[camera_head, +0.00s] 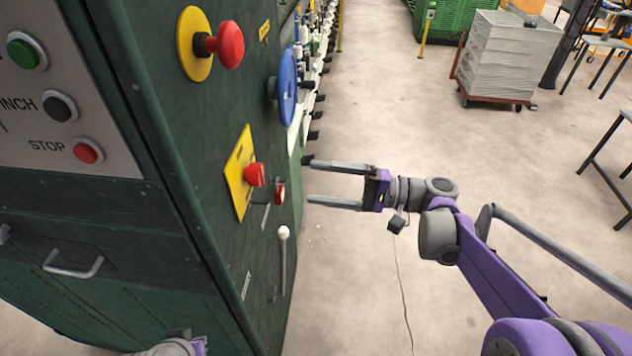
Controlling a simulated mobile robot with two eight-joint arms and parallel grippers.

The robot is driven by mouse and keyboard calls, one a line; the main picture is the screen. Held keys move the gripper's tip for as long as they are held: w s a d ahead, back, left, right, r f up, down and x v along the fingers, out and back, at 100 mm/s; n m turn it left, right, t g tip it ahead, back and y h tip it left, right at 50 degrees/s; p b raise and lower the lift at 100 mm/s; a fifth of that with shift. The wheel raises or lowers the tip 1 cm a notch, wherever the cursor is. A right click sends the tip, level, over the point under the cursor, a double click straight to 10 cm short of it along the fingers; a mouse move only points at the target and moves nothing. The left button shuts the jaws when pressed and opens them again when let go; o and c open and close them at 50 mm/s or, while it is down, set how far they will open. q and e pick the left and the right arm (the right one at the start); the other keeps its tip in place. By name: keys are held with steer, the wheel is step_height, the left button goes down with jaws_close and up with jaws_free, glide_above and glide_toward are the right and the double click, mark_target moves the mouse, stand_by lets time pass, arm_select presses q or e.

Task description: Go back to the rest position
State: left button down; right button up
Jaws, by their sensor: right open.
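My right gripper (310,181) is open and empty. It reaches in from the right on its purple and grey arm, its two parallel fingers pointing left toward the green machine (200,130). The fingertips look close to the machine's side face, near a red button; I cannot tell the exact gap. Of my left arm, only a small grey and purple part (178,346) shows at the bottom edge. The left gripper's fingers cannot be seen.
The machine carries a large red button on yellow (229,45), a lower red button (254,175), a blue wheel (287,86) and a white-knobbed lever (283,234). A stacked trolley (508,58), green crate (448,18) and tables stand behind right. The middle floor is clear.

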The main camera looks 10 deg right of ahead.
steer(key=shift+a, duration=0.1)
steer(key=s+a+f+g+h, duration=0.2)
steer(key=s+a+f+h, duration=0.2)
steer(key=s+f+h, duration=0.55)
steer(key=s+d+f+n+t+h, duration=0.1)
steer(key=s+d+f+n+h, duration=0.4)
steer(key=s+d+f+h, duration=0.3)
step_height(320, 180, down, 3)
steer(key=d, duration=0.2)
steer(key=shift+s+d+t, duration=0.25)
steer(key=shift+d+t, duration=0.1)
steer(key=shift+t, duration=0.05)
